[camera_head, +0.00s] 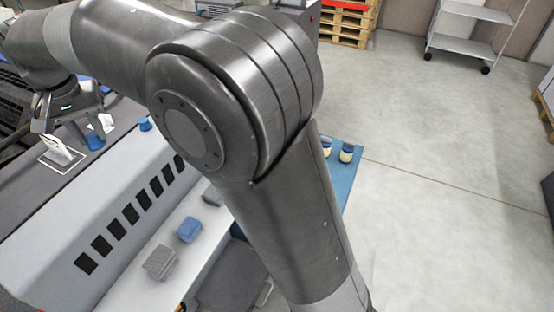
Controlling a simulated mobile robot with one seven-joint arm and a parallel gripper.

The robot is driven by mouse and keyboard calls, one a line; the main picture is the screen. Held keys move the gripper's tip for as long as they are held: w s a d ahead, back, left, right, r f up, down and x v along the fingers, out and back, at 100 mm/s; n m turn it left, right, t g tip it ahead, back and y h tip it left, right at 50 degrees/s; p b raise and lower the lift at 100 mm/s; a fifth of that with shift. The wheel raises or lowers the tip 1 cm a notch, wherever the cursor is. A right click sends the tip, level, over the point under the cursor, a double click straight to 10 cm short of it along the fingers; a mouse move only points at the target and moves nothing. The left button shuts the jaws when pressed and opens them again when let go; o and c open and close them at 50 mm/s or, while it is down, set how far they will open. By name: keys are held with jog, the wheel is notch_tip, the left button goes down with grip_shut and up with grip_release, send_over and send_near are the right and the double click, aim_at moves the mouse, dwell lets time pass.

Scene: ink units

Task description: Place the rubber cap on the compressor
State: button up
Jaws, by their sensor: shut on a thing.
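My gripper (58,128) is at the far left, pointing down over the dark top of the long grey machine. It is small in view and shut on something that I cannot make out. A small white object (60,150) stands just below it, inside a pale square outline. A blue cup-like piece (95,141) stands to the right of the gripper, and a smaller blue piece (145,124) stands farther right. I cannot tell which piece is the rubber cap or which unit is the compressor.
My arm covers the middle of the view. On the machine's (120,215) light front ledge are a blue block (188,229) and a grey block (160,262). Yellow-and-dark jars (346,153) stand on a blue surface. A trolley (470,40) stands at the back; the right floor is clear.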

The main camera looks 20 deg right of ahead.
aim_at(92, 132)
notch_tip(92, 132, up, 4)
jog(key=shift+w+d+r, duration=0.1)
jog(key=shift+r, duration=0.1)
jog(key=w+d+m, duration=0.2)
jog(key=w+d, duration=0.3)
jog(key=d, duration=0.5)
jog(key=w+d+m, duration=0.1)
jog(key=w+d, duration=0.5)
jog(key=d, duration=0.3)
jog(key=w+d+m, duration=0.2)
jog(key=w+d, duration=0.3)
jog(key=d, duration=0.5)
jog(key=s+d+m+h, duration=0.1)
jog(key=d+m, duration=0.2)
jog(key=d, duration=1.5)
jog(key=s+d+m, duration=0.2)
jog(key=d, duration=1.6)
notch_tip(92, 132, down, 46)
jog(key=a+r, duration=0.1)
jog(key=shift+g, duration=0.3)
jog(key=w+a+f, duration=0.2)
jog(key=w, duration=0.1)
jog(key=w+a+f, duration=0.5)
jog(key=w+a, duration=0.1)
jog(key=shift+f, duration=2.15)
